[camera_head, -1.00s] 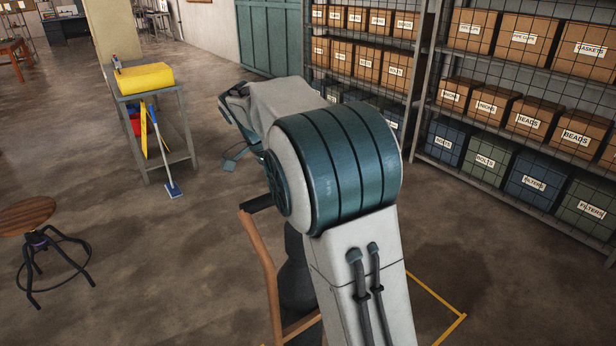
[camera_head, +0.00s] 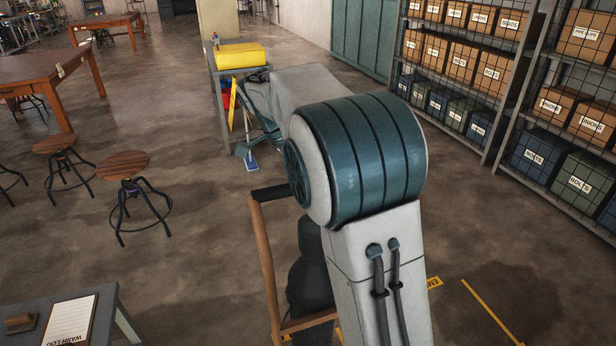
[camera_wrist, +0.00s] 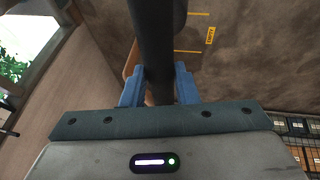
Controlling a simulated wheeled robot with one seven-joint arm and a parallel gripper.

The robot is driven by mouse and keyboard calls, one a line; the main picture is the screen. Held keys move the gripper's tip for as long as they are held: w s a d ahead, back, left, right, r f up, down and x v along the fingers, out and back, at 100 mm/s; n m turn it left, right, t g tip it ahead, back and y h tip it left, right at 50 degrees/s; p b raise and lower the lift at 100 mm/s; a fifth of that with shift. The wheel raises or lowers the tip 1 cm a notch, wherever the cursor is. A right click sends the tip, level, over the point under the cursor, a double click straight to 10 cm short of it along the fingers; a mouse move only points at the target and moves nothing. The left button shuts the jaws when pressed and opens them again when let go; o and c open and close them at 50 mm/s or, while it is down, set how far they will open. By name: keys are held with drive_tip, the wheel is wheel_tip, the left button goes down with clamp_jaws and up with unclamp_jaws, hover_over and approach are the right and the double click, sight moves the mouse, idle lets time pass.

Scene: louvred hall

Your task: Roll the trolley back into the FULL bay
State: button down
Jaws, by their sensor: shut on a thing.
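The trolley has a brown upright frame (camera_head: 268,262) and a black handle bar (camera_head: 270,192). It stands close in front of me, partly hidden by my arm. A dark, rounded load (camera_head: 310,275) shows behind the frame. In the wrist view, my gripper (camera_wrist: 158,88) has its blue fingers shut on the dark handle bar (camera_wrist: 155,40). My arm hides the gripper in the head view. Yellow floor lines (camera_head: 490,308) lie at the lower right, with a partly hidden yellow label (camera_head: 434,283) starting "EM". The label also shows in the wrist view (camera_wrist: 210,36). I see no FULL label.
A grey table (camera_head: 75,305) with a wash-log clipboard (camera_head: 70,322) is at the lower left. Stools (camera_head: 123,164) and a brown table (camera_head: 40,70) stand left. Caged shelving (camera_head: 497,130) lines the right. Open floor lies between.

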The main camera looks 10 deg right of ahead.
drive_tip(key=c, duration=1.1)
unclamp_jaws()
drive_tip(key=shift+s+a+f, duration=0.1)
drive_tip(key=shift+a+f, duration=0.1)
drive_tip(key=shift+f, duration=0.05)
drive_tip(key=shift+r, duration=0.1)
drive_tip(key=shift+a+r, duration=0.2)
drive_tip(key=shift+r, duration=0.35)
drive_tip(key=p+v, duration=0.1)
drive_tip(key=v, duration=1.1)
drive_tip(key=shift+a+r, duration=0.2)
drive_tip(key=shift+r, duration=0.05)
drive_tip(key=s+d+f+n+t+y, duration=0.1)
drive_tip(key=s+d+f+n, duration=0.1)
drive_tip(key=s+f+n, duration=0.3)
drive_tip(key=s+d+f+n+t+y, duration=0.2)
drive_tip(key=s+f+n, duration=0.4)
drive_tip(key=s, duration=0.5)
drive_tip(key=s+d+f+n+t+y, duration=0.1)
drive_tip(key=s+d+f+n, duration=0.1)
drive_tip(key=s+f+n, duration=0.3)
drive_tip(key=shift+s+f+t+y, duration=0.15)
drive_tip(key=shift+s+f, duration=0.1)
drive_tip(key=shift+s, duration=0.35)
drive_tip(key=shift+s+f+t+y, duration=0.1)
drive_tip(key=shift+s+f, duration=0.1)
drive_tip(key=shift+s, duration=0.45)
drive_tip(key=shift+s+f+t+y, duration=0.15)
drive_tip(key=shift+s+f, duration=0.1)
drive_tip(key=shift+s, duration=0.35)
